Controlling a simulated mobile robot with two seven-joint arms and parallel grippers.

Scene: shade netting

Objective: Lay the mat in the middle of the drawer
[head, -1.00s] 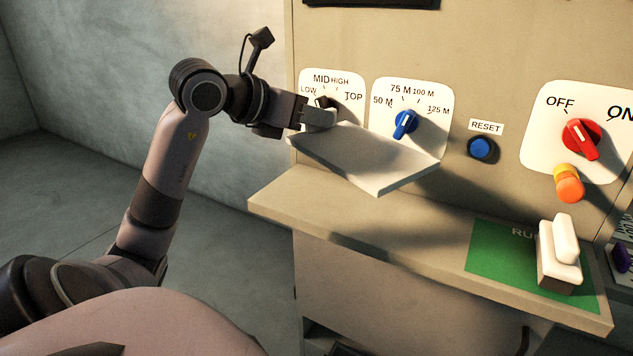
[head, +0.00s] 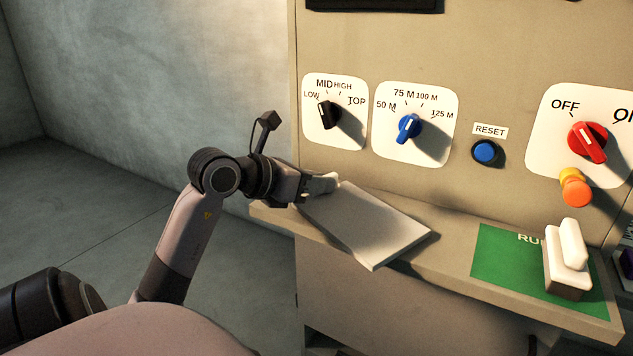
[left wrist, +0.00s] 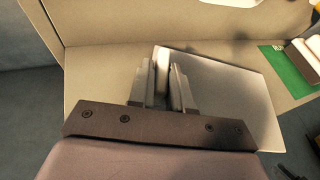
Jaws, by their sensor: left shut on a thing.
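The mat (head: 368,226) is a flat, pale grey slab with a raised white grip at its left end. My left gripper (head: 316,186) is shut on that grip. The mat is low over the ledge, roughly level, and its near corner reaches about the ledge's front edge in the head view. I cannot tell whether it touches the ledge. In the left wrist view the white grip (left wrist: 161,72) stands between the fingers, and the mat (left wrist: 225,95) spreads to the right. No drawer can be made out clearly. My right gripper is not in view.
The ledge (head: 455,268) runs along the panel, with a green patch (head: 493,258) and a white-handled block (head: 568,262) at right. Above are a black knob (head: 328,115), a blue knob (head: 408,128), a reset button (head: 484,152), a red switch (head: 587,142) and an orange knob (head: 576,191).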

